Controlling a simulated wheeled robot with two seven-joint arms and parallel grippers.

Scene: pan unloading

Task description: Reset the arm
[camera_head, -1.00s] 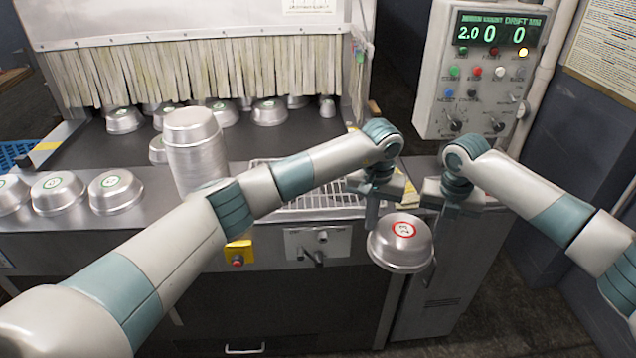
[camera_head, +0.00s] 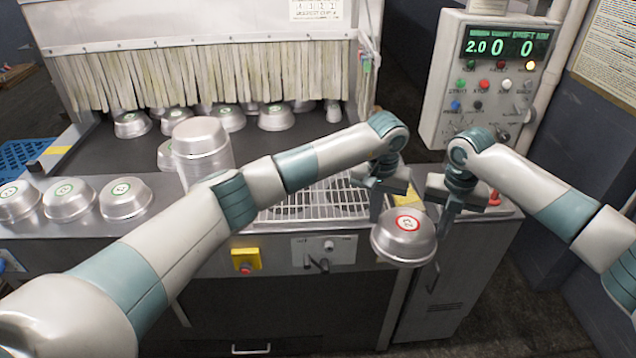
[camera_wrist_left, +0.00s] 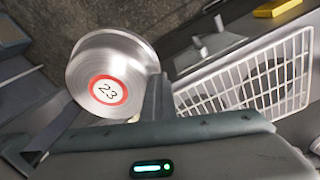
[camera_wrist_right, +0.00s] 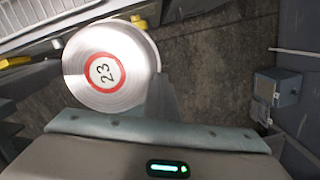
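A silver round pan (camera_head: 385,245) with a red-ringed label reading 23 is upside down in the air in front of the machine's edge. It also shows in the left wrist view (camera_wrist_left: 88,62) and the right wrist view (camera_wrist_right: 82,62). My left gripper (camera_head: 376,208) is at the pan's left side with its fingers together at the rim. My right gripper (camera_head: 445,226) is at the pan's right side, also with fingers together at the rim. Both appear shut on the pan; the exact finger contact is small and partly hidden.
A stack of pans (camera_head: 203,150) stands left of the wire rack (camera_head: 305,208), partly behind my left arm. Several green-labelled pans (camera_head: 125,198) sit on the counter and belt. A control panel (camera_head: 445,90) stands behind my right arm. Floor (camera_head: 490,310) shows at lower right.

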